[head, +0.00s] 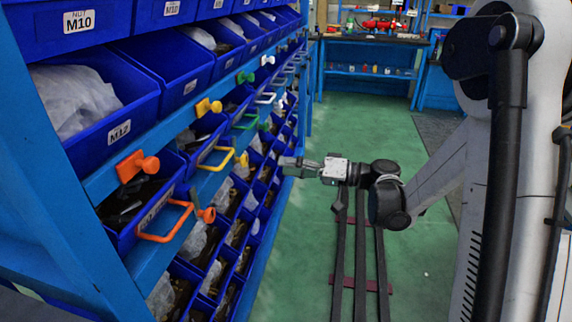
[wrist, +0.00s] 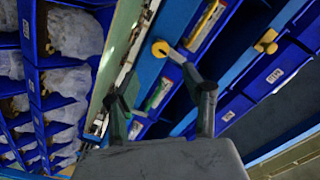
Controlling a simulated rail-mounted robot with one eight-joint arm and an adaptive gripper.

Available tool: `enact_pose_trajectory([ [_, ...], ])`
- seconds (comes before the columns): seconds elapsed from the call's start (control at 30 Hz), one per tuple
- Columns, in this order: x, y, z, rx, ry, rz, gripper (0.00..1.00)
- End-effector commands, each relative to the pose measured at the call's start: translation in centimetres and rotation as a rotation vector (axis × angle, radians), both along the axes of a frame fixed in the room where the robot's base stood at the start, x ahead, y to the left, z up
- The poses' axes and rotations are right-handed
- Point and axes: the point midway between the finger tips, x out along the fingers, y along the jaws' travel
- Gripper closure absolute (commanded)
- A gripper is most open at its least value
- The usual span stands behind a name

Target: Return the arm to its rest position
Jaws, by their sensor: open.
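My gripper (head: 298,166) is in the middle of the head view, at the end of my arm, pointing left toward the blue bin rack. In the wrist view my gripper (wrist: 160,92) shows two dark fingers spread apart with nothing between them. Beyond the fingers are the rack's blue rail and a yellow knob (wrist: 160,48). I cannot tell the exact gap between the fingertips and the rack.
The blue rack (head: 75,205) fills the left side with labelled bins, coloured knobs and handles, including an orange handle (head: 166,222) and a yellow handle (head: 217,158) that stick out. Green floor (head: 345,115) is open in the aisle. A workbench (head: 370,40) stands at the back.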

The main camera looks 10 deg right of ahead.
Motion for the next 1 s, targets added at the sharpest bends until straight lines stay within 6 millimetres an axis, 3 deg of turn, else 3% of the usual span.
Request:
enact_pose_trajectory([
  [0.17, -0.5, 0.6, 0.4, -0.039, 0.030, -0.007, 0.55],
  [0.37, -2.6, 1.9, 1.0, -0.180, 0.127, -0.041, 0.55],
  [0.67, -7.3, 2.5, 1.2, -0.426, 0.254, -0.129, 0.55],
  [1.0, -13.7, 0.7, 0.8, -0.693, 0.334, -0.258, 0.55],
])
